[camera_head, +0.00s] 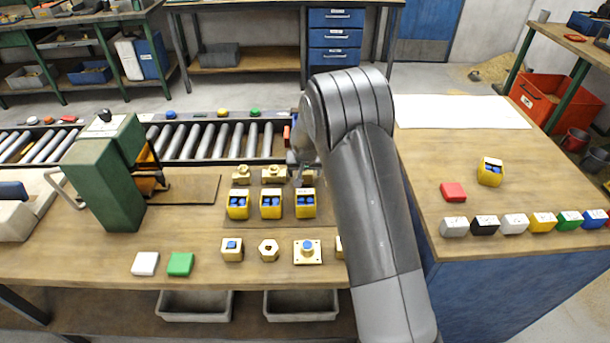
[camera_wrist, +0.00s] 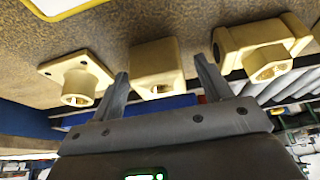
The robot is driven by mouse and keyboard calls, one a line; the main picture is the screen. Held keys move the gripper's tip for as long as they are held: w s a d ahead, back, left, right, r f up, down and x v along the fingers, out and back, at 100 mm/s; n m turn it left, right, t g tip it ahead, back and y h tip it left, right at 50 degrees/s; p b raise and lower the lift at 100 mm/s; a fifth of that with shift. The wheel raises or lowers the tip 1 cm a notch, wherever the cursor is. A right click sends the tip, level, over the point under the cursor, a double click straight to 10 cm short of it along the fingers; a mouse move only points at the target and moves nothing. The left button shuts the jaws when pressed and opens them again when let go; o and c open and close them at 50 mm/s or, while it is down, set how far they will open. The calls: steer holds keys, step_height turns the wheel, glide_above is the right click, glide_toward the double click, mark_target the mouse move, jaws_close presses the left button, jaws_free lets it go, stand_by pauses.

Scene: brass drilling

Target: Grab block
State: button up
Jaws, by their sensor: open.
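In the wrist view, a brass block (camera_wrist: 157,62) stands in the middle, box-shaped with a round opening in one face. My gripper (camera_wrist: 160,70) is open. Its two fingers show on either side of the block's picture position, and nothing is held. I cannot tell whether the fingertips touch the block. In the head view my gripper (camera_head: 296,160) is small and partly hidden by my arm, near the back row of brass pieces. That row has a left piece (camera_head: 241,175), a middle piece (camera_head: 272,174) and a right piece (camera_head: 306,178) close to the gripper.
Beside the block in the wrist view are a flanged brass piece (camera_wrist: 77,78) and a valve-like brass piece (camera_wrist: 262,46). In the head view, yellow bins (camera_head: 271,207) stand before the back row. A roller conveyor (camera_head: 215,140) runs behind; a green machine (camera_head: 105,175) stands left.

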steer(key=shift+c, duration=0.2)
steer(key=c, duration=1.3)
steer(key=shift+r, duration=0.1)
steer(key=shift+c, duration=0.9)
steer(key=shift+r, duration=0.1)
